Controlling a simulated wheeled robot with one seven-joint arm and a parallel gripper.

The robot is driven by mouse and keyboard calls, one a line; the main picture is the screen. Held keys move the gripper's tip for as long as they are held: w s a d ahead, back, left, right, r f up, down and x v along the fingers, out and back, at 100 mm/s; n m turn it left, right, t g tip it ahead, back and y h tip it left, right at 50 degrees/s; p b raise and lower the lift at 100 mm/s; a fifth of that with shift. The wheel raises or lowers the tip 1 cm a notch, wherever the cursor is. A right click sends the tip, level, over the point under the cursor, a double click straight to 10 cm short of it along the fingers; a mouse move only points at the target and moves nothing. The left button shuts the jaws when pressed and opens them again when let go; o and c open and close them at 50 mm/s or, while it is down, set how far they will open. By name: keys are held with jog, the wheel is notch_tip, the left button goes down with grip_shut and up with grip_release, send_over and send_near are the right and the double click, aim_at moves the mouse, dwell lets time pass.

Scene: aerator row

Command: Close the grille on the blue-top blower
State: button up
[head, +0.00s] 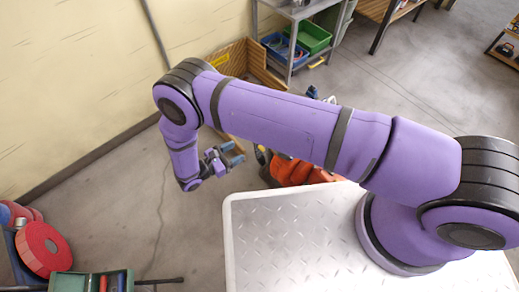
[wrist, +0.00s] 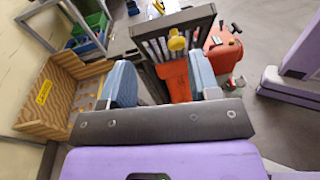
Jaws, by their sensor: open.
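My gripper (head: 237,153) is open, with two blue fingers seen beyond the dark palm in the wrist view (wrist: 161,68). A dark slatted grille (wrist: 150,48) stands tilted up ahead of the fingers, with a yellow knob (wrist: 177,41) on it. The knob shows between the fingertips, and nothing is held. An orange body (wrist: 178,82) lies behind and below the grille, partly hidden by the fingers. In the head view orange casing (head: 295,172) shows below my arm, which hides most of it. I cannot make out a blue top in either view.
An orange-red unit (wrist: 222,52) with a dark knob stands right of the grille. A wooden crate (wrist: 60,88) is at the left. A shelf holds green (head: 309,36) and blue bins. A red reel (head: 43,250) is at lower left. Floor left of my gripper is clear.

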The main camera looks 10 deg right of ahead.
notch_tip(320, 180, down, 5)
jog(key=s+n+t, duration=0.2)
jog(key=s, duration=0.1)
jog(key=x, duration=1.1)
jog(key=shift+d+f, duration=0.1)
jog(key=shift+d, duration=0.1)
grip_shut()
